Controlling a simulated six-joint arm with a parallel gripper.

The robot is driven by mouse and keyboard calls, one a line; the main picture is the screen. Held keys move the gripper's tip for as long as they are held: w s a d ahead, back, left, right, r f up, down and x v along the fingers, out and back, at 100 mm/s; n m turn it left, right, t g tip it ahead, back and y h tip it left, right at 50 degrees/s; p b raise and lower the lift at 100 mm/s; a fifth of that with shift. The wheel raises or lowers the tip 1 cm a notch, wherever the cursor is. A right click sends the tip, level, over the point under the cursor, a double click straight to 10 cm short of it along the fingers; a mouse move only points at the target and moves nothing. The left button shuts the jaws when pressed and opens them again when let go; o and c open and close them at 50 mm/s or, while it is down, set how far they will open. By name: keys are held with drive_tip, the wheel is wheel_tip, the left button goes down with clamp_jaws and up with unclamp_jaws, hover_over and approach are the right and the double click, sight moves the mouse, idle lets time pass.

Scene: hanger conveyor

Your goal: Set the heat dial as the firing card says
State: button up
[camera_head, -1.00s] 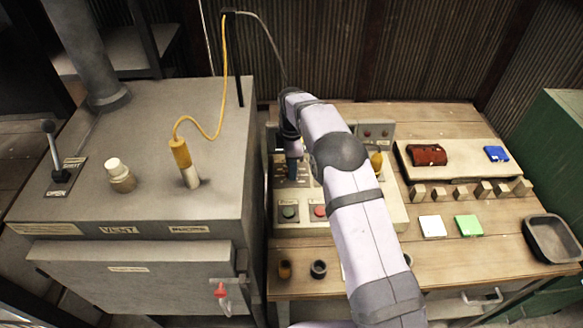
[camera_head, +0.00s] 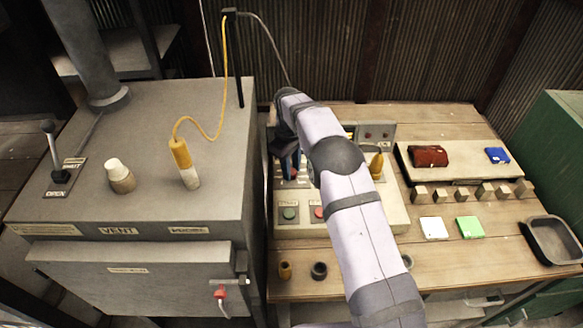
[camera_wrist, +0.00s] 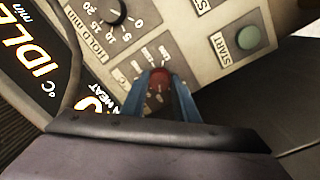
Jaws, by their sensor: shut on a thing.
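The heat dial shows in the wrist view as a small red knob (camera_wrist: 159,79), with printed marks and small labels around it; its setting is too small and partly covered to read. My gripper (camera_wrist: 160,86) has its blue fingers shut on this knob. In the head view my gripper (camera_head: 289,163) is over the left part of the control panel (camera_head: 393,212), and my arm hides the middle of it. A lit display (camera_wrist: 50,70) reads IDLE, with HEAT lettering partly cut off. I cannot make out a firing card.
A black HOLD min dial (camera_wrist: 108,12) and a green START button (camera_wrist: 249,38) are near the knob. The grey furnace (camera_head: 120,215) stands left of the bench. A shelf, several small blocks, white and green tiles (camera_head: 468,226) and a dark tray (camera_head: 552,241) are at right.

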drive_tip(key=shift+m, duration=0.3)
drive_tip(key=shift+r, duration=0.1)
drive_tip(key=o, duration=1.1)
drive_tip(key=shift+c, duration=0.2)
wheel_tip(320, 180, up, 7)
drive_tip(key=shift+s+a+b, duration=0.1)
drive_tip(key=shift+a+b, duration=0.05)
drive_tip(key=shift+b, duration=0.95)
drive_tip(key=shift+r, duration=0.15)
drive_tip(key=shift+s, duration=0.1)
